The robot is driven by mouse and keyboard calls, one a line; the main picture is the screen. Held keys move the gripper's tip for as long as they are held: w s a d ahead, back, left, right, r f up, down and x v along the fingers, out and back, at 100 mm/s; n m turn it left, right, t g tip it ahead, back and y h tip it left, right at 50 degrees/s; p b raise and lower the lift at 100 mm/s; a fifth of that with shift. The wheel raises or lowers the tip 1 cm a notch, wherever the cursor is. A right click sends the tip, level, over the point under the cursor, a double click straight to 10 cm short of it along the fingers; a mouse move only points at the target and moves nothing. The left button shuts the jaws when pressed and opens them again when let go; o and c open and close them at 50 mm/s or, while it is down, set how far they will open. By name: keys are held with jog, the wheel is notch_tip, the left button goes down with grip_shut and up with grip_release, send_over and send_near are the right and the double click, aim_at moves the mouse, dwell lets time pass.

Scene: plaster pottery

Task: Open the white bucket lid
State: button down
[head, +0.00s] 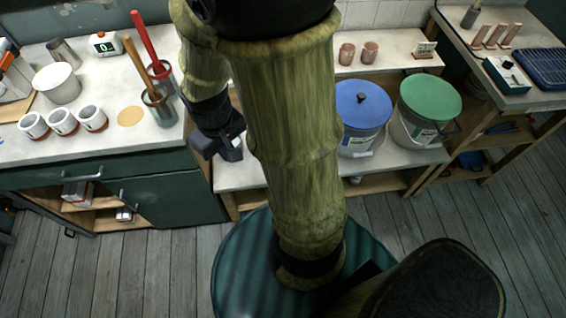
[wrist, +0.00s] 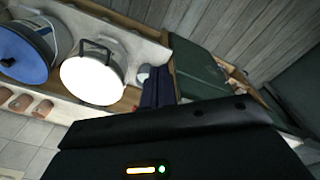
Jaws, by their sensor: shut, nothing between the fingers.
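The white bucket lid (wrist: 92,82) shows bright and round in the wrist view, seated on its bucket, with a dark handle shape at its upper edge. In the head view my arm hides this bucket. My gripper (head: 232,152) hangs at the left of the arm in the head view, above the low shelf. Its dark fingers show in the wrist view (wrist: 158,88), together and empty. They are to the right of the white lid and apart from it.
The blue-lidded bucket (head: 362,104) stands beside the green-lidded bucket (head: 430,100) on the low shelf (head: 240,178). The left counter (head: 95,145) holds cups, a pot (head: 57,83) and tall tool holders (head: 158,104). A dark green cabinet (head: 170,190) is below it. The wooden floor in front is clear.

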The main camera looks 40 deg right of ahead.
jog(key=s+d+f+n+g+h+b, duration=0.1)
jog(key=d+f+n+g+h+b, duration=0.25)
jog(key=f+b, duration=0.4)
jog(key=s+d+f+n+g+h+b, duration=0.1)
jog(key=d+f+n+g+h+b, duration=0.25)
jog(key=f, duration=0.75)
jog(key=s+d+f+n+g+h+b, duration=0.15)
jog(key=d+f+g+b, duration=0.3)
jog(key=f+b, duration=0.45)
jog(key=w+d+f+n+t+h+b, duration=0.1)
jog(key=w+f+n+h+b, duration=0.6)
jog(key=h, duration=0.9)
jog(key=w+d+f+b, duration=0.1)
jog(key=w+f+b, duration=0.2)
jog(key=b, duration=0.2)
jog(key=shift+n+b, duration=0.3)
jog(key=shift+n, duration=0.05)
jog(key=shift+d, duration=0.15)
jog(key=b+x, duration=0.1)
jog(key=x, duration=0.9)
jog(key=shift+b, duration=0.3)
